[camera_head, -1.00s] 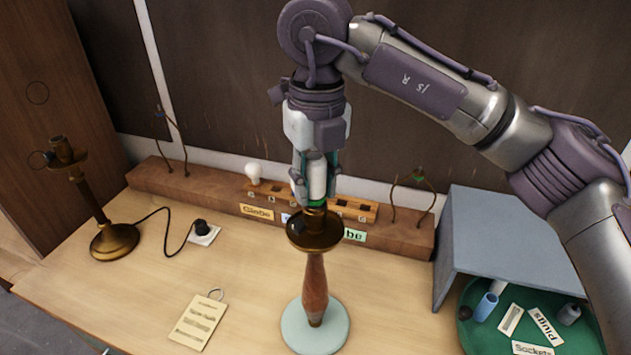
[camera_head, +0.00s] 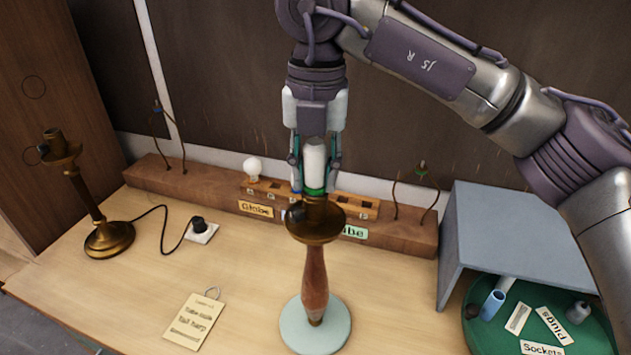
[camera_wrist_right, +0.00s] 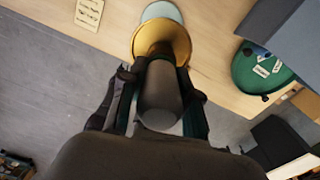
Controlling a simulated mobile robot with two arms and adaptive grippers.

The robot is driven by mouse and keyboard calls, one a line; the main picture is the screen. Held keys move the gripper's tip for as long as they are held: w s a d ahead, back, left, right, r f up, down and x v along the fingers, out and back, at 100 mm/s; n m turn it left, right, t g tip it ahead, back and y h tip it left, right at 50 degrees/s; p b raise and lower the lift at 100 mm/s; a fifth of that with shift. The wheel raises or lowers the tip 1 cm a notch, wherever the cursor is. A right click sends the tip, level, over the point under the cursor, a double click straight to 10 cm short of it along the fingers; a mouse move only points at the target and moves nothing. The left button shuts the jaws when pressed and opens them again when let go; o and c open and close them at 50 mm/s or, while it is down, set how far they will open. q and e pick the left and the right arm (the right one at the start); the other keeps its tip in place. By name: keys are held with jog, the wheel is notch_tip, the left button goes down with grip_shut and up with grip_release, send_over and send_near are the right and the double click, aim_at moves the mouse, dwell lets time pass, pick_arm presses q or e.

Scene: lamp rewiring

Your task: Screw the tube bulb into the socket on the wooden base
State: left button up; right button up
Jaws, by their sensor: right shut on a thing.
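My right gripper (camera_head: 315,188) points down over the lamp with the turned wooden base (camera_head: 314,285) and is shut on the white tube bulb (camera_head: 314,165). The bulb stands upright, with a green band at its lower end. That end is at the top of the socket (camera_head: 322,215), above the lamp's brass cup; I cannot tell how deep it sits. In the right wrist view the bulb (camera_wrist_right: 160,95) looks dark between the two fingers, with the brass cup (camera_wrist_right: 160,40) beyond it. My left gripper is not in view.
A brass lamp (camera_head: 108,238) with a cord and plug stands at the left. A wooden bulb rack (camera_head: 350,207) with a globe bulb (camera_head: 252,167) is behind. A paper tag (camera_head: 194,320) lies in front. A grey bin (camera_head: 505,240) and green tray (camera_head: 478,335) are at the right.

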jog(key=shift+m, duration=0.8)
jog(key=shift+f+m+b, duration=0.1)
jog(key=shift+m+b, duration=0.2)
jog(key=shift+b, duration=0.05)
jog(key=m+b, duration=0.3)
jog(key=m, duration=0.1)
jog(key=shift+f+m, duration=0.15)
jog(key=shift+m, duration=0.25)
jog(key=shift+m+b, duration=0.4)
jog(key=shift+m, duration=0.7)
jog(key=shift+r, duration=0.25)
